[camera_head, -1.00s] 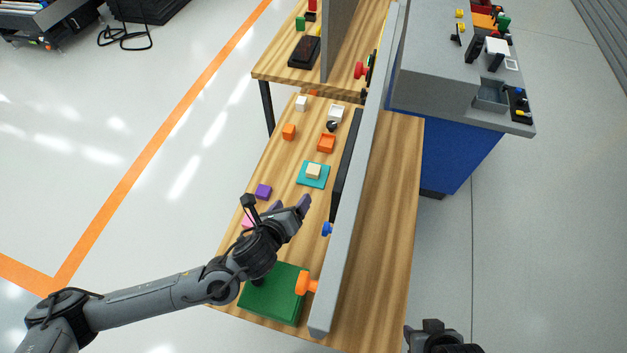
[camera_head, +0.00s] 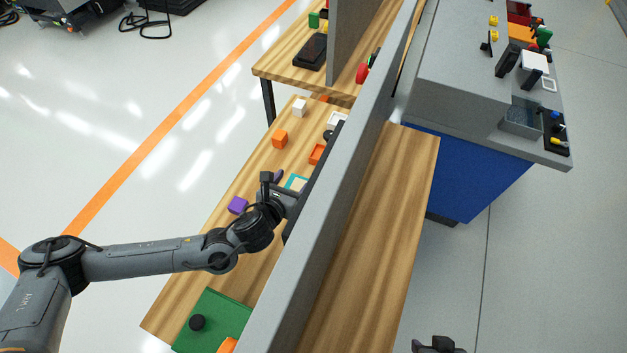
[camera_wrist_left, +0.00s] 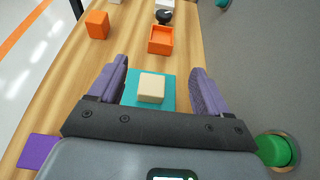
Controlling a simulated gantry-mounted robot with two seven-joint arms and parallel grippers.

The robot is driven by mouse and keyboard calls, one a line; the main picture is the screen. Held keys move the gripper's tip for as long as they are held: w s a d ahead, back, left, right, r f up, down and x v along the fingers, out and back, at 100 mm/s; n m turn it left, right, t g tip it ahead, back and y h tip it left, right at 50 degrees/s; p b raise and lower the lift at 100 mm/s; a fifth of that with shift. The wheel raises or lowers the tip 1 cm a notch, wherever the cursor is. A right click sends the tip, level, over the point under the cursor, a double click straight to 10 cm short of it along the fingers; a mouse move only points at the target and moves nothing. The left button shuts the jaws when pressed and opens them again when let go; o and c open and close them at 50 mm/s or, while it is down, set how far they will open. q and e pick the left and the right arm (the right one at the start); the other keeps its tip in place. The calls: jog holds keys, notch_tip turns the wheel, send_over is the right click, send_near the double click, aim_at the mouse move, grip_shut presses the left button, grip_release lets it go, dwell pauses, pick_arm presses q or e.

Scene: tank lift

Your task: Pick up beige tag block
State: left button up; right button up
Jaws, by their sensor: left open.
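The beige tag block (camera_wrist_left: 151,88) sits on a flat teal tile (camera_wrist_left: 164,104) on the wooden table in the left wrist view. In the head view only part of the teal tile (camera_head: 297,182) shows beyond my left gripper (camera_head: 284,184), which hides much of it. In the left wrist view my left gripper (camera_wrist_left: 158,76) is open, with one purple finger on each side of the block and a gap to it. Nothing is between the fingers' grip. My right gripper (camera_head: 438,345) shows only in part at the bottom edge of the head view.
A grey wall (camera_head: 330,200) runs close along the table's right side. A purple block (camera_head: 238,205), an orange block (camera_head: 280,139), a white block (camera_head: 299,107) and an orange tray (camera_head: 317,154) stand around. A green plate (camera_head: 225,318) lies near the front.

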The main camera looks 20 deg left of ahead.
aim_at(298, 187)
pick_arm(q)
jog(key=f+b, duration=0.2)
jog(key=f, duration=0.1)
jog(key=s+f+b, duration=0.1)
jog(key=f, duration=0.1)
jog(key=shift+a, duration=0.3)
jog(key=shift+w+d+f+b, duration=0.2)
jog(key=shift+f+b, duration=0.3)
jog(key=shift+b, duration=0.25)
jog(key=shift+w+f, duration=0.3)
jog(key=shift+w, duration=0.05)
jog(key=shift+b+x, duration=0.4)
jog(key=shift+x, duration=1.7)
pick_arm(e)
notch_tip(298, 187, down, 7)
jog(key=shift+s+a, duration=0.15)
jog(key=shift+s, duration=0.25)
pick_arm(q)
jog(key=shift+c, duration=0.2)
pick_arm(e)
jog(key=shift+r, duration=0.1)
pick_arm(q)
jog(key=c, duration=1)
pick_arm(e)
jog(key=shift+a, duration=0.15)
